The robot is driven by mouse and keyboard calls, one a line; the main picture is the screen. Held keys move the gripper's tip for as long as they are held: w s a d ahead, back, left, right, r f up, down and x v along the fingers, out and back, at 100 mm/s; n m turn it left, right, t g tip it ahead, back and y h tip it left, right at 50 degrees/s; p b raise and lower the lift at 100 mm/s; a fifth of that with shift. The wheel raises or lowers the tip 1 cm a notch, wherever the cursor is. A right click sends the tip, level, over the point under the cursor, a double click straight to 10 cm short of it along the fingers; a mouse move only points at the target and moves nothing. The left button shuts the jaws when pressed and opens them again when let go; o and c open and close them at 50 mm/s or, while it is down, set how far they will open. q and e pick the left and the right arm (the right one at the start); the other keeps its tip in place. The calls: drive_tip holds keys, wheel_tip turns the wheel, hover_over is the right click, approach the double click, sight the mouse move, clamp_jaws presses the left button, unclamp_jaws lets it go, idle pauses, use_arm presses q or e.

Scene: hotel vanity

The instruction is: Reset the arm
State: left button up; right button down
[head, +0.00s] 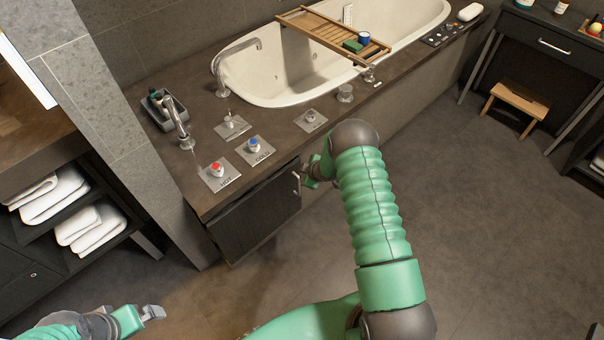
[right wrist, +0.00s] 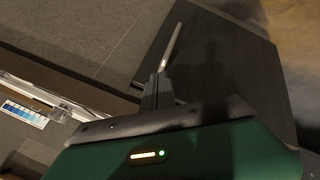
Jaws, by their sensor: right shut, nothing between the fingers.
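My right arm reaches forward to the front of the tub surround in the head view. My right gripper (head: 312,179) is beside the handle (head: 296,183) of a dark cabinet door (head: 256,219), partly hidden by its own wrist. In the right wrist view, its fingers (right wrist: 157,88) are shut and empty, close to the lower end of the pale bar handle (right wrist: 172,46). I cannot tell whether they touch it. My left gripper (head: 151,313) is at the lower left, over the floor, away from any object; its finger gap is not clear.
The stone deck (head: 330,133) holds a red-topped knob (head: 217,169), a blue-topped knob (head: 254,144) and a tall faucet (head: 228,68). A wooden caddy (head: 325,38) spans the white tub (head: 280,85). A towel shelf (head: 75,225) stands left, a stool (head: 518,103) right. The floor between is clear.

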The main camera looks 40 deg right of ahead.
drive_tip(key=s+d+r+p, duration=0.2)
drive_tip(key=s+d+r, duration=0.1)
drive_tip(key=r, duration=0.3)
drive_tip(key=s+a+r+m+g+h, duration=0.1)
drive_tip(key=s+a+r+m+g, duration=0.15)
drive_tip(key=a+r, duration=0.75)
drive_tip(key=s+a+r+m+g+y+p, duration=0.1)
drive_tip(key=s+a+r+m, duration=0.2)
drive_tip(key=s+a+r, duration=0.45)
drive_tip(key=s+a+r+m+g+y+p, duration=0.15)
drive_tip(key=s+a+r, duration=0.35)
drive_tip(key=s+a, duration=0.55)
drive_tip(key=w+d+p+v, duration=0.1)
drive_tip(key=p+v, duration=1.1)
drive_tip(key=v, duration=0.1)
drive_tip(key=shift+r+m+h+p, duration=0.3)
drive_tip(key=shift+m+h+p, duration=0.1)
drive_tip(key=shift+h, duration=0.05)
